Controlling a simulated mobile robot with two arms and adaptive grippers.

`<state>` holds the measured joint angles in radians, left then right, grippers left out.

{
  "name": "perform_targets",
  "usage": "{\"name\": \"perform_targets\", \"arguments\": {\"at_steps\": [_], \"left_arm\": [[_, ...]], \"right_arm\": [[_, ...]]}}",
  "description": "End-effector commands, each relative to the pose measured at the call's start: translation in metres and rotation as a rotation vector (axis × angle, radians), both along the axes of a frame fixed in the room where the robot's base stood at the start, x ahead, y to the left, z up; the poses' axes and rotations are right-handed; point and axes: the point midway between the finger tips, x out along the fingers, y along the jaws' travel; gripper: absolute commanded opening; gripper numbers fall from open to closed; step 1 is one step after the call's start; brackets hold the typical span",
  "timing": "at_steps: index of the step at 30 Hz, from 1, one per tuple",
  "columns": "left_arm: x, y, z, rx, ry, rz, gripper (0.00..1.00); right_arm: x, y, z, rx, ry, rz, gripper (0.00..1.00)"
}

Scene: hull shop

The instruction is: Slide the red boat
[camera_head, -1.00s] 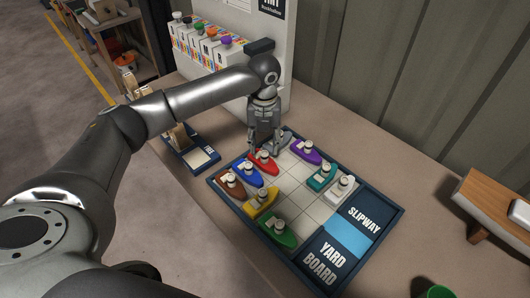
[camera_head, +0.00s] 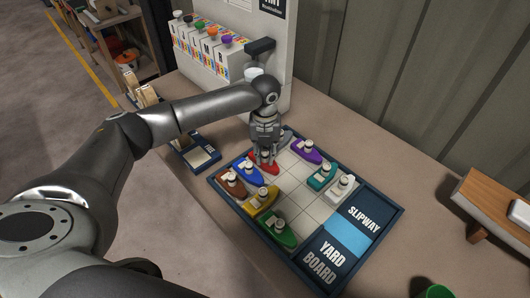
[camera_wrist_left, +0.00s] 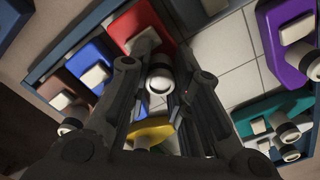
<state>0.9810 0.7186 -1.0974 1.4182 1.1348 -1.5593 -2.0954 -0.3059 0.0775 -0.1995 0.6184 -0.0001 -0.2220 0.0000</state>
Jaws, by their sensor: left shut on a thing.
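The red boat (camera_head: 263,167) lies on the yard board (camera_head: 333,262) near its far left corner, beside the blue boat (camera_head: 247,173). My left gripper (camera_head: 265,158) reaches down onto the red boat and is shut on its white-topped funnel. In the left wrist view the red boat (camera_wrist_left: 140,30) shows its hull beyond the fingers, with the funnel (camera_wrist_left: 160,78) between the fingertips (camera_wrist_left: 160,85). The fingers hide part of the boat in the head view. The right gripper is not in view.
Brown (camera_head: 231,184), yellow (camera_head: 261,201), green (camera_head: 278,233), purple (camera_head: 308,151), teal (camera_head: 322,177) and white (camera_head: 341,188) boats stand around the board. A grey boat (camera_head: 286,137) sits at the far corner. Bare tiles fill the middle. The slipway (camera_head: 362,218) is at the right end.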

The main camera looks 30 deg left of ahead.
Motion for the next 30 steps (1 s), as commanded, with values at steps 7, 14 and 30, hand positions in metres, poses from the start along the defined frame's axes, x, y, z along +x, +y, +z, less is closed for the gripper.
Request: {"name": "perform_targets", "arguments": {"at_steps": [7,14,30], "left_arm": [[0.000,0.000,0.000,0.001,0.000,0.001,0.00],[-0.005,-0.012,0.002,-0.002,0.002,-0.003,0.00],[-0.058,-0.162,0.005,-0.006,0.006,-0.007,0.00]], "right_arm": [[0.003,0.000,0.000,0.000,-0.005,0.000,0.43],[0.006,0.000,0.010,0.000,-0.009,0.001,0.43],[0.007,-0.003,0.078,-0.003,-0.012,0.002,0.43]]}}
